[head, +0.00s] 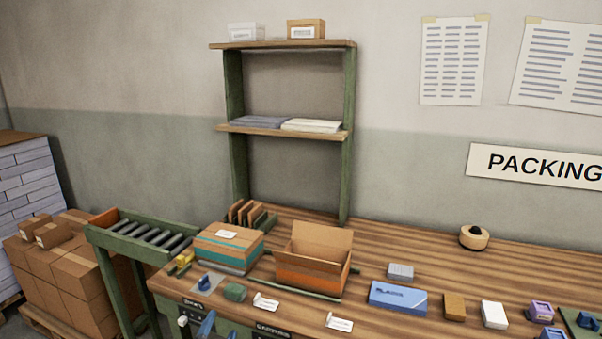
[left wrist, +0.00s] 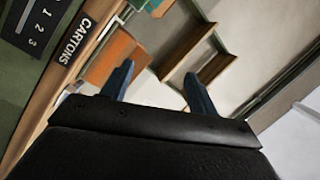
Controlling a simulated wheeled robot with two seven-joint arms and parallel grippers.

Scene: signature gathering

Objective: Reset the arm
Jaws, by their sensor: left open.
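My left gripper (head: 218,327) shows at the bottom edge of the head view, with its blue fingers apart at the front edge of the wooden packing table (head: 400,255). In the left wrist view the two fingers of the left gripper (left wrist: 158,88) are spread, with nothing between them. The wrist view is tilted and shows the table's front edge with a CARTONS label (left wrist: 82,40). My right gripper is not seen in either view.
An open carton (head: 308,278) and a closed carton (head: 228,248) stand on the table behind the left gripper. A roller conveyor (head: 150,238) adjoins at left. A blue box (head: 397,298) and several small boxes lie to the right. A green shelf rack (head: 347,150) rises behind.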

